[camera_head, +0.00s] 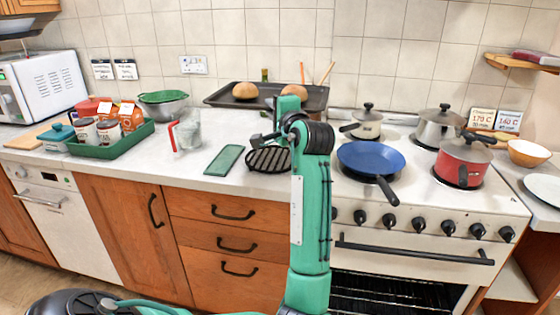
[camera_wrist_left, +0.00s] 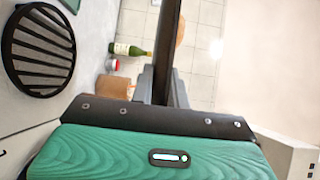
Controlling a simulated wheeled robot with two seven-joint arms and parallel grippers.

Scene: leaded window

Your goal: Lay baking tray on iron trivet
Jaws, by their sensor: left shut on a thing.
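The dark baking tray (camera_head: 222,96) is held above the counter at the back, roughly level, with two bread rolls (camera_head: 245,91) on it. In the left wrist view the tray (camera_wrist_left: 168,45) shows edge-on as a dark bar. My left gripper (camera_wrist_left: 165,88) is shut on its near edge; in the head view my wrist hides the fingertips. The black round iron trivet (camera_head: 262,160) lies on the counter in front of the tray, partly hidden by my arm. Its slatted top shows bare in the left wrist view (camera_wrist_left: 38,50). My right gripper is not in view.
A green mat-like board (camera_head: 224,160) lies left of the trivet, with a clear measuring jug (camera_head: 187,132) beyond it. A hob with a blue pan (camera_head: 370,157) and several pots stands right. A bottle (camera_wrist_left: 130,50) stands behind. A green tray (camera_head: 112,148) of groceries is left.

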